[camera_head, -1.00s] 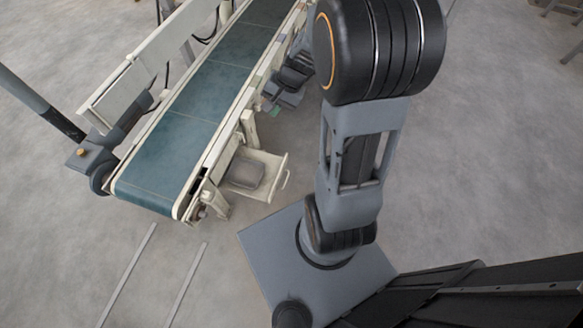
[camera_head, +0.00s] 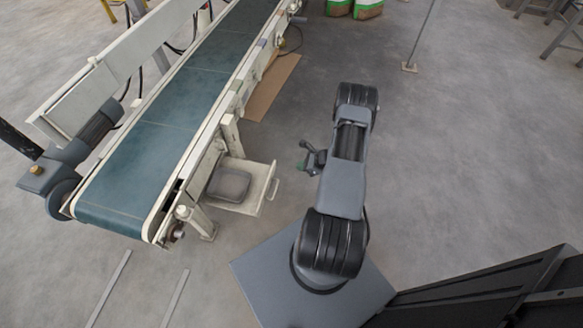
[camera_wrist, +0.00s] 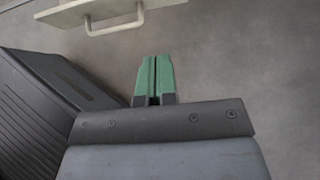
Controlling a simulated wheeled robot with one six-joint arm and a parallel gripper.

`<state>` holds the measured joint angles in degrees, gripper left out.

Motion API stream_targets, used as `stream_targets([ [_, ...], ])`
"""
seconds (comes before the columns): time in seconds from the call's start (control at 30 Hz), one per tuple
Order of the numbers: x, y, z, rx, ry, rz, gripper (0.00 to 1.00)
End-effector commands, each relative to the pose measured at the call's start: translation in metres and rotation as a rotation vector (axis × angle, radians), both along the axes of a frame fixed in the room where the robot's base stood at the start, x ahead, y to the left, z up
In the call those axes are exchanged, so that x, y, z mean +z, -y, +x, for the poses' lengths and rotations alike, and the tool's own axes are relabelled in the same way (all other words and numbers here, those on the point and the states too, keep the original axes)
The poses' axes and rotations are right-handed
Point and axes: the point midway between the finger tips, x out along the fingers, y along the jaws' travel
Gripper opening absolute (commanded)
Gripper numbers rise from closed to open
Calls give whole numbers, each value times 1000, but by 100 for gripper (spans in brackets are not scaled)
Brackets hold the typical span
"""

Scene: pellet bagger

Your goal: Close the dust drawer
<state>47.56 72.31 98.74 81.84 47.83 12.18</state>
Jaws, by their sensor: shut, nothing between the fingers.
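The dust drawer (camera_head: 258,194) is a cream tray pulled out from under the conveyor's near end, with a grey block-like thing (camera_head: 229,184) in it and a handle (camera_head: 273,189) on its right front. In the wrist view the drawer's edge (camera_wrist: 75,14) and its bar handle (camera_wrist: 115,24) show at the top left. My gripper (camera_head: 302,162) is to the right of the handle and apart from it. Its green fingers (camera_wrist: 154,78) are shut and empty, below and right of the handle in the wrist view.
The conveyor (camera_head: 160,120) with its blue-green belt runs up the left, and a leg (camera_head: 197,222) stands beside the drawer. Brown board (camera_head: 272,88) lies on the floor beyond.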

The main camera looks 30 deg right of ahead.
Motion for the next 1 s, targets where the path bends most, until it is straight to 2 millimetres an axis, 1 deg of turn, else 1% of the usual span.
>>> stream_targets([
  [0.03, -8, -5, 4, 1, -1, 1, 0],
  [0.3, -43, -30, 31, 5, -1, 0, 0],
  [0.5, -64, -47, 50, 5, 0, -1, 0],
  [0.7, -60, -63, 68, 6, 1, -1, 0],
  [0.83, -60, -69, 74, 4, 1, -1, 0],
  [1.0, -59, -71, 77, 2, 0, -1, 0],
])
